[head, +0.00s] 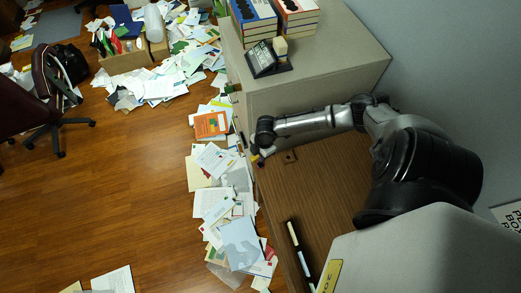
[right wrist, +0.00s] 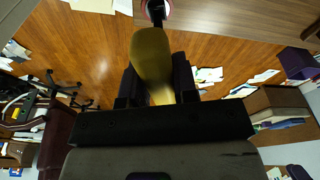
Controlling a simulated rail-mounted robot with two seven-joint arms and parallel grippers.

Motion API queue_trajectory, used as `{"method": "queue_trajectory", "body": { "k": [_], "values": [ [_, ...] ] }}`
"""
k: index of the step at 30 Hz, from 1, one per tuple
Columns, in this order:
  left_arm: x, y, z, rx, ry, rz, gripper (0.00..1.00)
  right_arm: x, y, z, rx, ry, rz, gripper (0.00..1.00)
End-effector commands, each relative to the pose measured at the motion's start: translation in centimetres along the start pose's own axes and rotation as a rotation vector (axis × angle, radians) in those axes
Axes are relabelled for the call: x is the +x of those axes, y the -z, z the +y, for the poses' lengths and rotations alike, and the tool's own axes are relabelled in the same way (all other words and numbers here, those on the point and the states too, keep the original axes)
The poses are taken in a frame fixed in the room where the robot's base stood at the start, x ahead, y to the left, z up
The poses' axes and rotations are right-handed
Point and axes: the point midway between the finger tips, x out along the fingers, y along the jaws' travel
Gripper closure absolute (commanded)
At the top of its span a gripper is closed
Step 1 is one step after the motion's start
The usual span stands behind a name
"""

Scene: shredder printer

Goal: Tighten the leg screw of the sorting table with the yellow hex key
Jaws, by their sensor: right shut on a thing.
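My right gripper (head: 257,156) is at the left edge of the brown sorting table (head: 325,185) in the head view. In the right wrist view my right gripper (right wrist: 157,85) is shut on the yellow hex key (right wrist: 150,55). The key's dark tip points to the top of that view, at a round red and white ringed part (right wrist: 167,10) by the wooden table edge. This may be the leg screw; I cannot tell whether the tip is seated in it. In the head view only a small yellow bit of the key shows. My left gripper is not in view.
A beige cabinet (head: 300,85) with books (head: 252,18) stands behind the table. Markers (head: 293,235) lie near the table's front left edge. Loose papers (head: 212,160) cover the floor along the table. The wooden floor (head: 110,190) further left is mostly clear.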

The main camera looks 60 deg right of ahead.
Motion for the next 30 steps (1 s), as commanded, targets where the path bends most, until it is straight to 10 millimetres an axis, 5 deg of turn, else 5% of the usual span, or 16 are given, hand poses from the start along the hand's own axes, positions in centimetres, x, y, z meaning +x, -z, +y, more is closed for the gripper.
{"method": "queue_trajectory", "body": {
  "k": [30],
  "values": [
    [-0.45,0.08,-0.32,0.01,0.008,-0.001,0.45,0.03,0.05,0.03,0.0,-0.001,0.001,1.0]
  ]
}}
